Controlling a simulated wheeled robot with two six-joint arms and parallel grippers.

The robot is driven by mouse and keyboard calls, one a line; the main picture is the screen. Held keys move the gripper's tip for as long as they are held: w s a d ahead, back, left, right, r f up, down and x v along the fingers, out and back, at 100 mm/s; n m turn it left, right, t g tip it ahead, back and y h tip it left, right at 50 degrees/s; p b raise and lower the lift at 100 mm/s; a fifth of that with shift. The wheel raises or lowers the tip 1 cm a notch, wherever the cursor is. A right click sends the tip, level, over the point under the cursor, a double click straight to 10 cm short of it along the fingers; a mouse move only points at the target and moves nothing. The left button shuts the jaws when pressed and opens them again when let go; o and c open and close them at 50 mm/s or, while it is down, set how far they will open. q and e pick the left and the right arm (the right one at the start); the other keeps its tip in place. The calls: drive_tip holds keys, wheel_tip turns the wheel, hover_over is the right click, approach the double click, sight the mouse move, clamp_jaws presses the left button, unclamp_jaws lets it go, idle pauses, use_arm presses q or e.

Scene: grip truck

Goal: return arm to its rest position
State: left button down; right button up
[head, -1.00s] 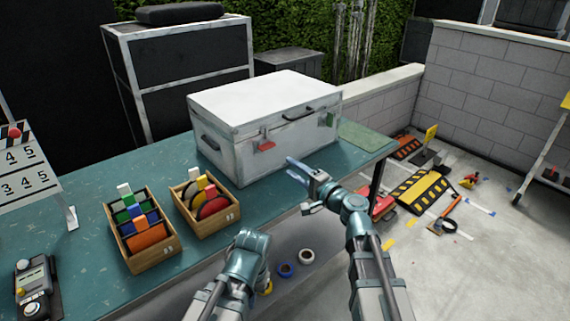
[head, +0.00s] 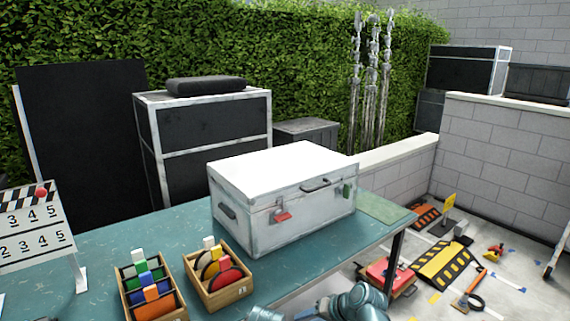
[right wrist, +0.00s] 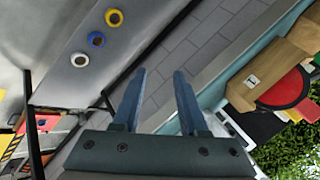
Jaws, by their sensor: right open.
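My right arm (head: 355,302) shows only as a teal joint at the bottom edge of the head view, in front of the table. Its gripper (right wrist: 158,98) shows in the right wrist view with two blue-grey fingers apart and nothing between them. My left gripper is out of view.
Tape rolls (right wrist: 96,39) show in the right wrist view. Cable ramps (head: 443,262) lie on the floor at right.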

drive_tip(key=s+d+f+n+g+h, duration=0.2)
drive_tip(key=s+d+f+g+h, duration=0.25)
drive_tip(key=s+d+h, duration=0.4)
drive_tip(key=s+a+r+n+p, duration=0.3)
drive_tip(key=s+a+r+p, duration=0.3)
drive_tip(key=a+r+p, duration=0.3)
drive_tip(key=shift+r+n+p, duration=0.2)
drive_tip(key=shift+n+p, duration=0.1)
drive_tip(key=shift+p, duration=0.3)
drive_tip(key=shift+a+g+y, duration=0.1)
drive_tip(key=shift+g+y, duration=0.15)
drive_tip(key=shift+y, duration=0.1)
